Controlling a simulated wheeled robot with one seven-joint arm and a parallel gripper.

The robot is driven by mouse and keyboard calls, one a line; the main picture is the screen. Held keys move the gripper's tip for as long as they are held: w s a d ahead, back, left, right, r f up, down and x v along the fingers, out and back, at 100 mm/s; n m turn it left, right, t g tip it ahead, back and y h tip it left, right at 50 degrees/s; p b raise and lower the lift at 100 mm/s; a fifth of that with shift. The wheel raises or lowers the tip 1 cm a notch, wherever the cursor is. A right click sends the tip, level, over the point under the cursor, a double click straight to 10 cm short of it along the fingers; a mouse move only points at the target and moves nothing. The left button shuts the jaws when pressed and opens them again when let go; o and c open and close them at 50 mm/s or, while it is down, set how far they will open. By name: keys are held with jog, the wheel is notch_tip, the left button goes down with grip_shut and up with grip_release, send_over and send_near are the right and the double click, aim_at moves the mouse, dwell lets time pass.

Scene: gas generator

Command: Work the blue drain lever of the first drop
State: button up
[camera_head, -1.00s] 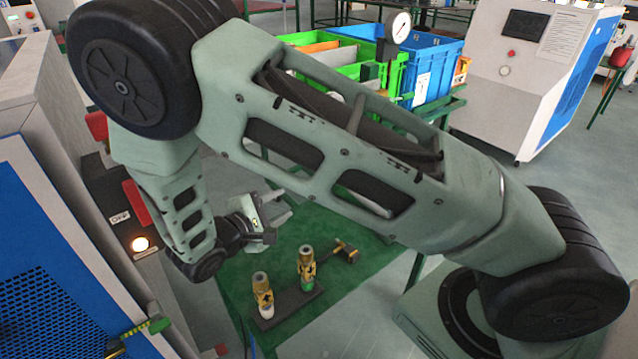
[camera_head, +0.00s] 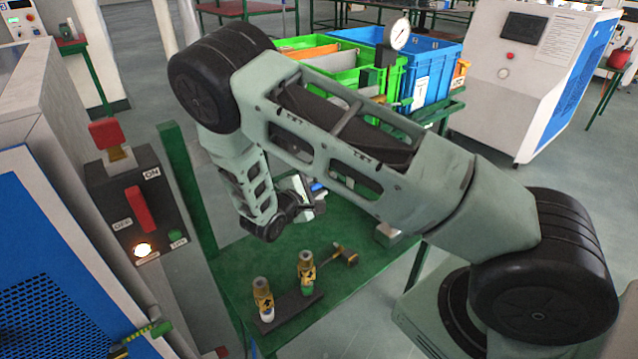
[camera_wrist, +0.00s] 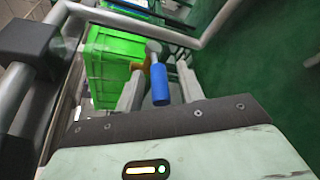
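A blue lever handle (camera_wrist: 160,85) on a grey stem shows in the wrist view, between the two pale fingers of my gripper (camera_wrist: 160,72). The fingers are apart, with a gap on each side of the handle, and I cannot see contact. In the head view my gripper (camera_head: 314,194) hangs over the far part of the green table, below my arm's elbow. A small bit of blue (camera_head: 318,187) shows beside it there. The pipe the lever belongs to is mostly hidden by my arm, so I cannot tell which drop it is.
Grey pipes (camera_wrist: 215,20) pass close around my gripper. A green crate (camera_wrist: 105,60) lies beyond. On the green table (camera_head: 340,290) stand two brass-and-yellow fittings (camera_head: 306,272). A switch box (camera_head: 138,215) with a red handle is at the left. A pressure gauge (camera_head: 400,34) stands behind my arm.

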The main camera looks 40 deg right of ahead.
jog(key=shift+w+d+f, duration=0.15)
jog(key=shift+w+d, duration=0.05)
jog(key=shift+d, duration=0.4)
grip_shut()
